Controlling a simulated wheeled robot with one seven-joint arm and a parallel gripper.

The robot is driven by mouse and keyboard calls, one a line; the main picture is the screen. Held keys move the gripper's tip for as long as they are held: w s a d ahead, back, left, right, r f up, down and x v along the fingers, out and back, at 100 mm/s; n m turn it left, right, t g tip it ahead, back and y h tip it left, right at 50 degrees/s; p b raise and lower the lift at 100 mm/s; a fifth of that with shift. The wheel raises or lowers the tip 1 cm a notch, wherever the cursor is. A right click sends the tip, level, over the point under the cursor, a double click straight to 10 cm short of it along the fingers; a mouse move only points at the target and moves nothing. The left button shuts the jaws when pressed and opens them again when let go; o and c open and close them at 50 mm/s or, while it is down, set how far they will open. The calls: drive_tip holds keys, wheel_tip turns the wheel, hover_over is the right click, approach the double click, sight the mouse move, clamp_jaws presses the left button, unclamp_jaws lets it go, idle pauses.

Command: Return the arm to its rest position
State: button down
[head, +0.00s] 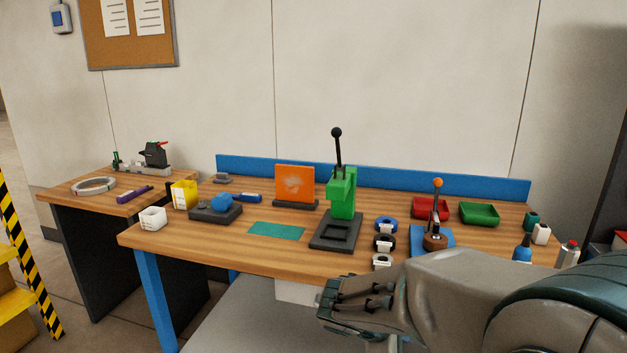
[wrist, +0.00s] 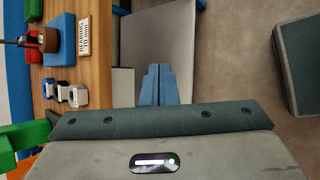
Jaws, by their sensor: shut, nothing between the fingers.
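My arm (head: 440,285) reaches in from the lower right of the head view. My gripper (head: 328,299) is in front of the workbench's front edge and points left. In the wrist view my gripper (wrist: 157,68) shows its two blue-grey fingers side by side, closed, with nothing between them. A grey surface lies behind the fingers there. The arm hides part of the bench's front right edge. No marker of a rest position shows in either view.
The wooden workbench (head: 215,248) carries a green press (head: 342,195), dark and blue rings, red and green trays, and an orange-knobbed tool (head: 437,210). A side table (head: 75,193) holds a pale coil (head: 94,186). A striped yellow-black post (head: 28,265) stands at the left.

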drive_tip(key=s+a+r+m+g+y+p, duration=0.1)
drive_tip(key=s+r+m+y+p, duration=0.6)
drive_tip(key=s+m, duration=0.7)
wheel_tip(320, 180, up, 3)
drive_tip(key=shift+s+a+f+m+g+y, duration=0.2)
drive_tip(key=shift+s+a+m+g+y, duration=0.1)
drive_tip(key=shift+a+g+y, duration=0.15)
